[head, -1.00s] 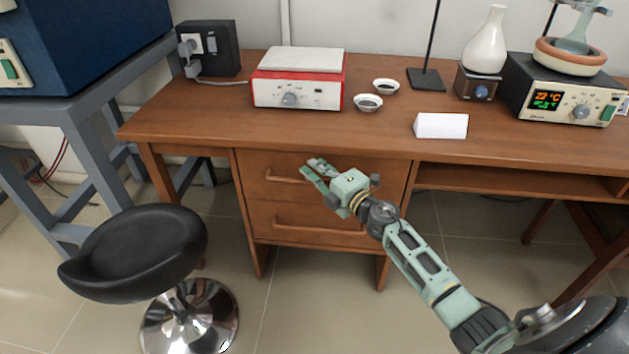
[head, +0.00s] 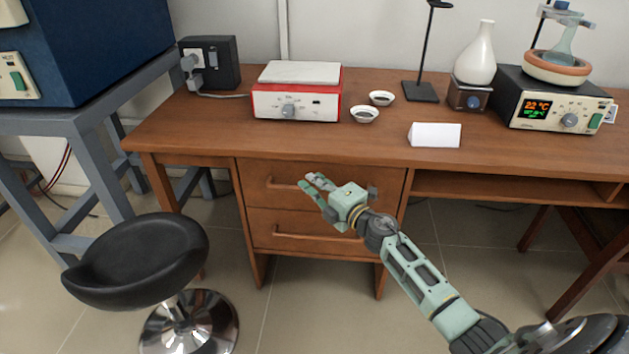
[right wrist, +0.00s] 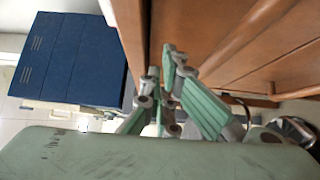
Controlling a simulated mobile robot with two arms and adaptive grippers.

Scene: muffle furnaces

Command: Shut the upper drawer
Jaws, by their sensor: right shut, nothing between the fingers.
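The upper drawer (head: 255,190) is in the wooden desk, below the left part of its top. Its front looks flush or nearly flush with the desk; I cannot tell if a small gap remains. Its bar handle (head: 283,185) shows left of my fingers. My right gripper (head: 312,181) is shut and empty in front of this drawer, its fingertips close to the handle's right end. Whether they touch is unclear. In the right wrist view the fingers (right wrist: 172,72) are together beside brown wood. The gripper hides the drawer's middle. My left gripper is out of view.
The lower drawer (head: 272,240) sits just below, with its own handle. A black stool (head: 140,255) stands at the front left, near a grey metal stand (head: 85,150). The desk top (head: 210,130) overhangs the drawers. Floor in front of the drawers is clear.

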